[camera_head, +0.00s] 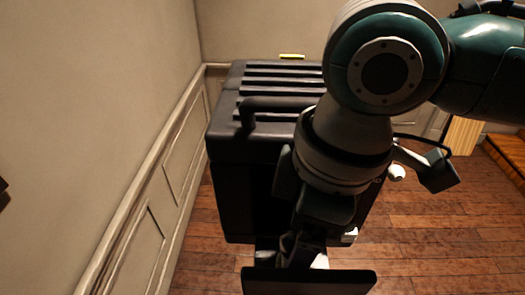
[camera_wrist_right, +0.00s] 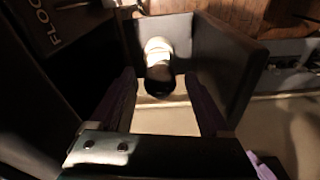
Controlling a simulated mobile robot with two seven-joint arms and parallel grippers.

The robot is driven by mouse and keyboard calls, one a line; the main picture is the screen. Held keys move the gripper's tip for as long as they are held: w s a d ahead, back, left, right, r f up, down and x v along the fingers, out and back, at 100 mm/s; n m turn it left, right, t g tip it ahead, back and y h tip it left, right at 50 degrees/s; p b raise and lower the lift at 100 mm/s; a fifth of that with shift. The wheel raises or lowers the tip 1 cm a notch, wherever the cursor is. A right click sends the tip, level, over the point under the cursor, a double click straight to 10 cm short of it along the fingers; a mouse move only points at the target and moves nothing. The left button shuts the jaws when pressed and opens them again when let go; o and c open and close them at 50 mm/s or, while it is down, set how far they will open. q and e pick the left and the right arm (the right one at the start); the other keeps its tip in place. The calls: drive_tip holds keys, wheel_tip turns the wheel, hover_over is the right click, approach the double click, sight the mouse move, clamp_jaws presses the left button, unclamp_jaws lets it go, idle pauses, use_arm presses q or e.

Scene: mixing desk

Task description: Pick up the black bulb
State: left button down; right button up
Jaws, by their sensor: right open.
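A dark rounded bulb end (camera_wrist_right: 158,88) with a pale, whitish part behind it shows in the right wrist view, inside an open dark drawer or box (camera_wrist_right: 225,60). I take it for the black bulb; the dim light leaves its outline unclear. My right gripper (camera_wrist_right: 161,82) is open, with one dark finger on each side of the bulb. I cannot tell whether either finger touches it. In the head view my right gripper (camera_head: 298,248) hangs at the front of the black cabinet, largely hidden by my arm. My left gripper is not in view.
The large black cabinet (camera_head: 232,150) has slats on top and a yellow item (camera_head: 292,56) at its back. A dark panel (camera_head: 310,282) juts out in front, below the gripper. A panelled wall (camera_head: 150,215) stands close at left. Wooden floor (camera_head: 440,240) is clear at right.

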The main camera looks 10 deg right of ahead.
drive_tip(key=shift+f, duration=0.65)
clamp_jaws()
